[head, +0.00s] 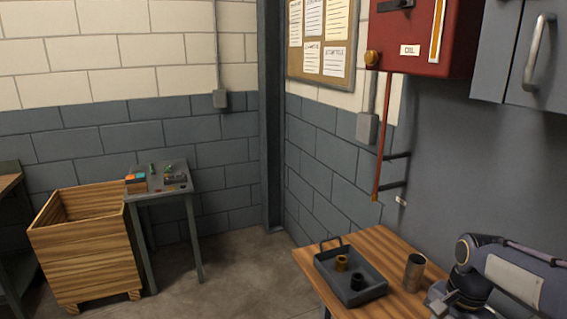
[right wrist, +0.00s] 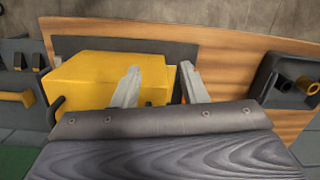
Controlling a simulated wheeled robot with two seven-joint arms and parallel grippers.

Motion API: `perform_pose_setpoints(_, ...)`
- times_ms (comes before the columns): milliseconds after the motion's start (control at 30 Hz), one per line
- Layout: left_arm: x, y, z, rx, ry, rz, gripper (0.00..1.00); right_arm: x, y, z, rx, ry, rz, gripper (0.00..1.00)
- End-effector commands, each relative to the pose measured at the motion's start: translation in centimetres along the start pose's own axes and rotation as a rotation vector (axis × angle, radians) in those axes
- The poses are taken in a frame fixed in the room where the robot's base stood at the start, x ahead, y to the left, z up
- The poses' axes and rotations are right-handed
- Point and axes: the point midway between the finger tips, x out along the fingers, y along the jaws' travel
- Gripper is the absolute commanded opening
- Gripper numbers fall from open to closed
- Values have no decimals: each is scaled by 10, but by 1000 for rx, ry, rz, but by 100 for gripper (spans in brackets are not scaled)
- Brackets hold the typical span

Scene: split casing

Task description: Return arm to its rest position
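My right gripper (right wrist: 160,68) shows in the right wrist view with its two pale fingers spread apart and nothing between them. Behind the fingers is a yellow box-shaped part (right wrist: 85,78) with a dark handle or hook at its lower left. The fingers overlap it in the picture; I cannot tell whether they touch it. In the head view my right arm (head: 515,280) shows at the lower right corner, and its gripper cannot be made out clearly. My left gripper is in neither view.
A wooden bench (head: 380,242) carries a dark tray (head: 325,268) with a yellow and a black ring-like part, and a metal cup (head: 414,272). A red cabinet (head: 425,40) hangs above. A wooden crate (head: 85,250) and small table (head: 165,195) stand left. Floor between is clear.

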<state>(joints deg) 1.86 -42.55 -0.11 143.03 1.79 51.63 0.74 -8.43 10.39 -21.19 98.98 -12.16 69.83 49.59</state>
Motion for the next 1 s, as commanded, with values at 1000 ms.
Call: perform_pose_setpoints(1000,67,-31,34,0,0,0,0,78,82,182,-861,311,-508,39)
